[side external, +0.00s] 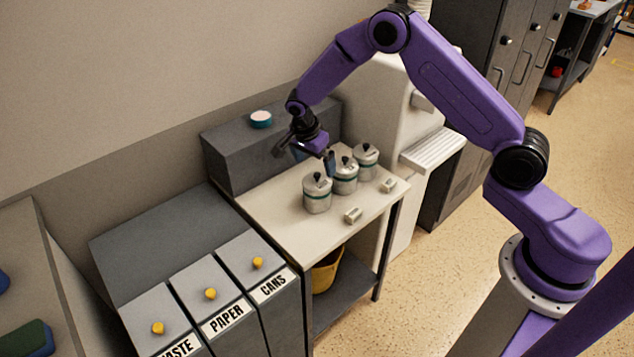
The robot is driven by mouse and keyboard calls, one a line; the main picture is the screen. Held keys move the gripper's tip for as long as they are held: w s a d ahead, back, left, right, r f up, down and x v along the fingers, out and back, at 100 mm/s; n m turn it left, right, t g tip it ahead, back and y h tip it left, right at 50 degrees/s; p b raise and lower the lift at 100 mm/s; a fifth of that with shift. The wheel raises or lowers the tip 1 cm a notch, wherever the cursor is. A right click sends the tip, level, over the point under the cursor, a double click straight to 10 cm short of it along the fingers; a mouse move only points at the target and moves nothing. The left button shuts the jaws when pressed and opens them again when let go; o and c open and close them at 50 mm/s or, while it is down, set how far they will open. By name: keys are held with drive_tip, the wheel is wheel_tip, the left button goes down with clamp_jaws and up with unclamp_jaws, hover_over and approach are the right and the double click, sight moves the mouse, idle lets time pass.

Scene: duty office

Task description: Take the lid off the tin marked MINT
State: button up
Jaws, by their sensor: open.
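Three light grey lidded tins with dark knobs and green bands stand upright in a row on the pale table: a near-left tin (317,200), a middle tin (345,184) and a far-right tin (365,163). All three have their lids on. I cannot read any marking on them, so I cannot tell which one is MINT. My gripper (314,158) is open and empty, just behind and above the near-left and middle tins. One dark finger shows beside the middle tin's lid; whether it touches cannot be told.
Two small pale blocks (353,215) (388,186) lie in front of the tins on the table (277,203). A dark grey box (240,150) behind bears a small round blue-and-white thing (261,119). Labelled bins (210,306) stand left, a white machine (385,110) right.

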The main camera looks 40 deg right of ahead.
sight(316, 174)
drive_tip(key=shift+a+x, duration=0.2)
drive_tip(key=shift+x, duration=2.75)
drive_tip(key=c, duration=0.8)
